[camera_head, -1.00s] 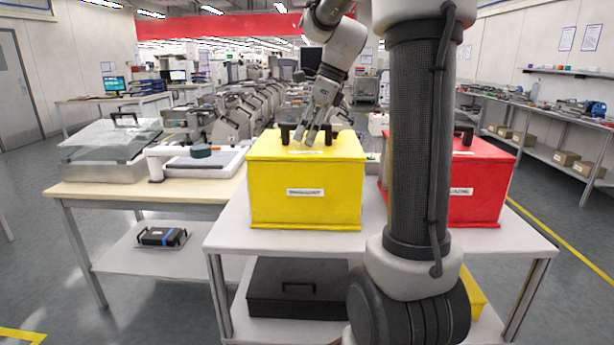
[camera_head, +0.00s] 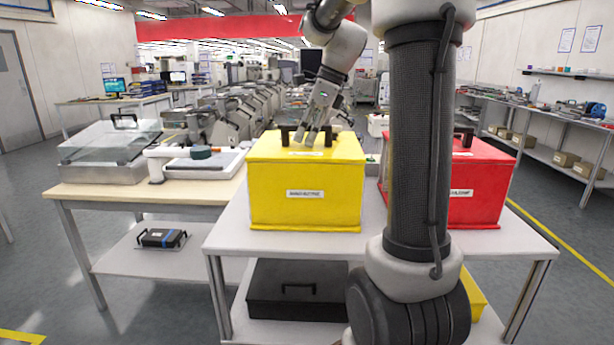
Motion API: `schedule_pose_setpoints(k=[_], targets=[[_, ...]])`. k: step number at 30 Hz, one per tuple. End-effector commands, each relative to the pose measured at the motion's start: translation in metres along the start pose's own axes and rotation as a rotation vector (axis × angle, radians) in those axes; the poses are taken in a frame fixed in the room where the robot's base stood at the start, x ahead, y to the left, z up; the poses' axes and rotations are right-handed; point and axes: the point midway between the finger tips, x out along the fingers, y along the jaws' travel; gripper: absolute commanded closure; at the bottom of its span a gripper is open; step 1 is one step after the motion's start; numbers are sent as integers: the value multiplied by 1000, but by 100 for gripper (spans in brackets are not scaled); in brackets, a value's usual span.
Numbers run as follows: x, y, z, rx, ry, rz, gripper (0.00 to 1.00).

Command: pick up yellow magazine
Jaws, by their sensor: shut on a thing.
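The yellow magazine (camera_head: 305,190) is a box with a white label on its front and a black handle on its lid. It rests upright on the white table (camera_head: 228,238), left of my arm's column. My gripper (camera_head: 308,138) is at the top of the magazine, shut on its black handle. The fingers partly cover the handle.
A red box (camera_head: 480,190) with a black handle stands on the same table, partly hidden behind my arm. A dark case (camera_head: 290,290) lies on the shelf below. A wooden-topped table (camera_head: 110,192) with a glass-lidded device (camera_head: 110,145) stands at left.

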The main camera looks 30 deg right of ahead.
Motion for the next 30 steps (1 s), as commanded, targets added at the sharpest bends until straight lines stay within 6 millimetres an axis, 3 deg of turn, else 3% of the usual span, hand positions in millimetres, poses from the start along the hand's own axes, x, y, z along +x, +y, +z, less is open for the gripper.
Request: schedule_pose_setpoints(k=[8,21,30], targets=[[-7,-1,3,-2,-2,-5,100],[-75,-1,31,-4,-2,-6,100],[-98,0,41,-2,-1,-4,100]])
